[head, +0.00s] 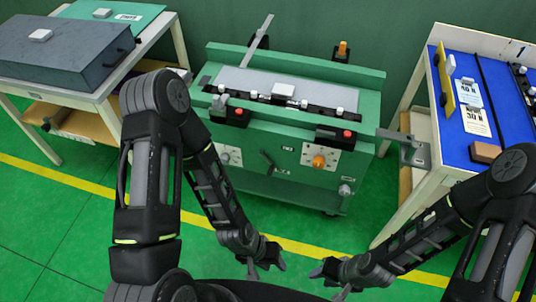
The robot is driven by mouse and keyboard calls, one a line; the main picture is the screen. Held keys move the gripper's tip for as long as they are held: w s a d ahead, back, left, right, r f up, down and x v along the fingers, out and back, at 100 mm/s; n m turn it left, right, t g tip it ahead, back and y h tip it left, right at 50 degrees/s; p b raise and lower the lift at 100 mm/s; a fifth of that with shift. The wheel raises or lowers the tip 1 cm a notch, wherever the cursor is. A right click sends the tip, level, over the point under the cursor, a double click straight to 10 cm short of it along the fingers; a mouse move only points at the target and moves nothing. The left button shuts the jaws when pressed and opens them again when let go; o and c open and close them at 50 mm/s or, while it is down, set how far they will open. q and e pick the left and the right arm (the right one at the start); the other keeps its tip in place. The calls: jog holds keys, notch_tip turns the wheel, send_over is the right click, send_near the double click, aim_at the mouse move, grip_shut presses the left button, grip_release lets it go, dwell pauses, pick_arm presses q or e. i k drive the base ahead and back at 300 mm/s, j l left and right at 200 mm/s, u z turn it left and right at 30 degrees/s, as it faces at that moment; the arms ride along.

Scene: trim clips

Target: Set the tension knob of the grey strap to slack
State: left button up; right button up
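A green bench fixture (288,70) stands in the middle. A grey strap or lever (260,42) slants up from its back left. A second grey bar with a block (408,147) juts from its right side. The front has an orange knob on a white dial plate (319,160) and a grey knob on another white dial plate (226,155). Their markings are too small to read, and which strap each knob serves does not show. My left gripper (266,264) and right gripper (328,276) are low in front of the fixture, apart from it. Neither visibly holds anything; their finger gaps are unclear.
Black boxes with red buttons (346,134) sit on the fixture's front. A white block (283,90) lies on its top. A left table bears a dark case (62,50). A right table has a blue surface (508,95) with cards. Green floor is clear between.

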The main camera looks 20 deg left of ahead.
aim_at(224, 157)
jog(key=u, duration=1)
